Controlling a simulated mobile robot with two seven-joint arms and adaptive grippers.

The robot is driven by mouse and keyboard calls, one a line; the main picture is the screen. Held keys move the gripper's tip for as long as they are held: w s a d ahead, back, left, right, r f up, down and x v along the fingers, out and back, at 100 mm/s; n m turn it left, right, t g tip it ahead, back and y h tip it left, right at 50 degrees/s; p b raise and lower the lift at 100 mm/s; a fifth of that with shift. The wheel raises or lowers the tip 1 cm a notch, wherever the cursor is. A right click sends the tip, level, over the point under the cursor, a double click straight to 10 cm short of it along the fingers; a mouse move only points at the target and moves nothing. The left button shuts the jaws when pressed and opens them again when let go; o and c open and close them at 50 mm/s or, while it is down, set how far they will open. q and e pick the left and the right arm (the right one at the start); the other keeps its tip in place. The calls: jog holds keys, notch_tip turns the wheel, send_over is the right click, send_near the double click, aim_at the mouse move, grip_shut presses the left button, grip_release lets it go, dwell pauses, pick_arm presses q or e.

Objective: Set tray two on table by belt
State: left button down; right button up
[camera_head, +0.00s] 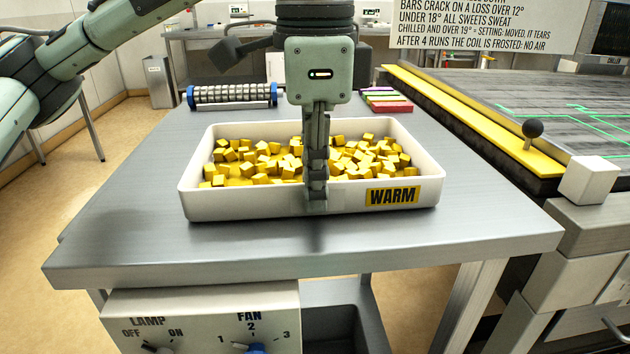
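A white tray (230,205) with a yellow WARM label (393,196) sits on the grey metal table (480,232), full of small yellow cubes (260,168). No tray number is readable. My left gripper (316,200) points straight down at the middle of the tray's near wall, with one finger in front of that wall. The other finger is hidden behind it, so I cannot tell whether they pinch the wall. My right gripper is not in view.
A ribbed roller with blue ends (232,95) and a stack of coloured slabs (386,100) lie behind the tray. The dark belt (540,105) with its yellow edge runs at the right. Table space is bare in front of the tray. A LAMP and FAN panel (205,320) is below.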

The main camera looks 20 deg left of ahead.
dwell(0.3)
pick_arm(q)
jog(key=c, duration=1.7)
grip_release()
jog(key=shift+f, duration=0.1)
notch_tip(320, 180, up, 12)
jog(key=shift+s+r, duration=0.15)
jog(key=shift+d, duration=0.1)
